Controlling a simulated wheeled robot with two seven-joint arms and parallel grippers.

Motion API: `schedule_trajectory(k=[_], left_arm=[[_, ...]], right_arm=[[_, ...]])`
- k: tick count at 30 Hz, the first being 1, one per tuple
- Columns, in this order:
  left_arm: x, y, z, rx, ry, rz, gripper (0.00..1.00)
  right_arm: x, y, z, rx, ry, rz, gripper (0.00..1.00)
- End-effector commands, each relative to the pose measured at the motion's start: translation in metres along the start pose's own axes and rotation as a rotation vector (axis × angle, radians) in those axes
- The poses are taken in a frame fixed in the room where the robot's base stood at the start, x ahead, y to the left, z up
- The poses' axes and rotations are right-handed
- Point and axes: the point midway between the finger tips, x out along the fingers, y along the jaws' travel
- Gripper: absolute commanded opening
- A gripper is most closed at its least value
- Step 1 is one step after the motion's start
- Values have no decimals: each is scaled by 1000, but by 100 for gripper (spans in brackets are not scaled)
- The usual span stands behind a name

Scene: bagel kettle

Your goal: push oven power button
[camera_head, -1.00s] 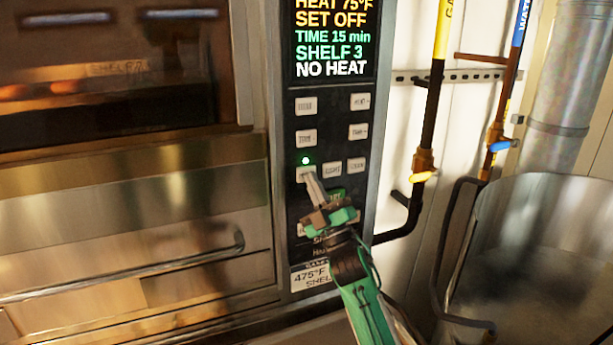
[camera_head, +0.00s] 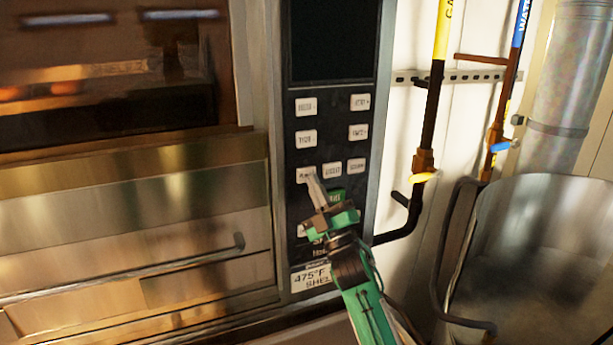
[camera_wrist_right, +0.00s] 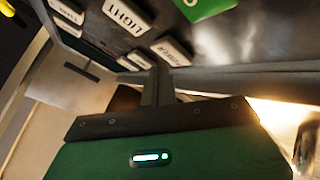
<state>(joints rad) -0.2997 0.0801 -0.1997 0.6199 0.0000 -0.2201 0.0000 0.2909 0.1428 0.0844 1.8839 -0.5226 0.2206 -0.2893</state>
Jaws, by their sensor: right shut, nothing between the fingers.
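The oven power button (camera_head: 305,174) is a pale rectangular key at the left of the third row on the dark control panel (camera_head: 361,88). In the right wrist view a key that seems to read POWER (camera_wrist_right: 172,51) is just beyond my fingers. My right gripper (camera_head: 313,182) is shut and empty, its fingertips at the lower right edge of the power button. I cannot tell whether they touch it. The panel's screen (camera_head: 334,40) is dark, and no green light shows above the button. My left gripper is not in view.
The oven door (camera_head: 130,190) with its bar handle (camera_head: 120,280) is on the left. Right of the panel are a yellow gas pipe (camera_head: 441,30), a blue-topped water pipe (camera_head: 521,22) and a big metal kettle (camera_head: 545,230). Other keys surround the power button closely.

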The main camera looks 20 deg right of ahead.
Motion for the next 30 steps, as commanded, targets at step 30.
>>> schedule_trajectory(k=[30], left_arm=[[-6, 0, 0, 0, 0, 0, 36]], right_arm=[[-42, 30, -30, -1, 0, 0, 0]])
